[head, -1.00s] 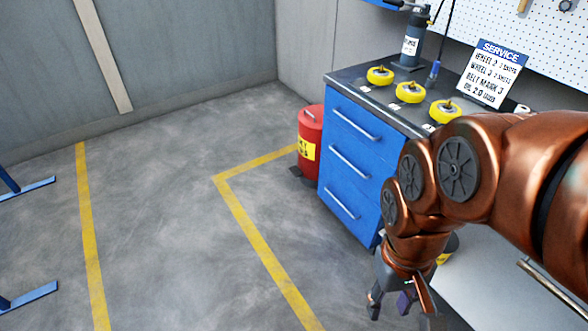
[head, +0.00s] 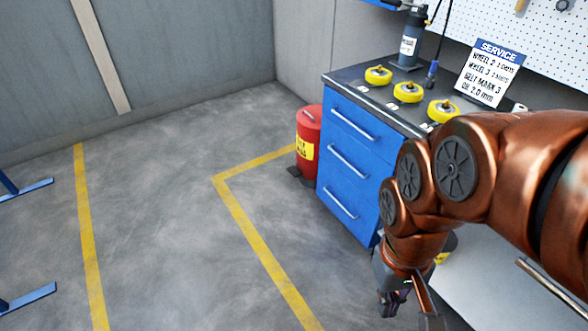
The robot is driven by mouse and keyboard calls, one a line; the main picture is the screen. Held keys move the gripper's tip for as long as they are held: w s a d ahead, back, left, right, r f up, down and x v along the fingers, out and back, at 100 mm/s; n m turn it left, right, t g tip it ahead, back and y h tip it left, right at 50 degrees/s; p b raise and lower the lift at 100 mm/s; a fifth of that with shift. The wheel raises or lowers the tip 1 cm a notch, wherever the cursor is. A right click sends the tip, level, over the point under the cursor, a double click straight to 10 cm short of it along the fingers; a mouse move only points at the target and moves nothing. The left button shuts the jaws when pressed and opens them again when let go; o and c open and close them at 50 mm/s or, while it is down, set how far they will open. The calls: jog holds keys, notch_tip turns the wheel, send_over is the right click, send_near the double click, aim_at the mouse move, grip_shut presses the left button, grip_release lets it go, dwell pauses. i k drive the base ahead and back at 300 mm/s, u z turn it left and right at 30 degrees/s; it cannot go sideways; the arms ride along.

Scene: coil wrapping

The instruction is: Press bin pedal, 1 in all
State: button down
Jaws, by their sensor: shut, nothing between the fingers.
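The red bin (head: 309,145) with a yellow label stands on the floor at the left end of the blue drawer cabinet. A dark pedal (head: 294,171) shows low at its front left, close to the floor. The bin's lid looks down. My gripper (head: 388,312) hangs low at the bottom right of the head view, in front of the cabinet and well apart from the bin. Its fingers are shut with nothing between them. The arm partly hides the gripper.
Yellow floor lines (head: 250,225) run across open grey floor to the left. Blue metal feet (head: 28,298) stand at the left edge.

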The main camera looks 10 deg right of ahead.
aim_at(293, 170)
jog(key=u, duration=0.2)
jog(key=i, duration=2)
jog(key=u, duration=1)
jog(key=i, duration=0.4)
jog(key=u, duration=0.2)
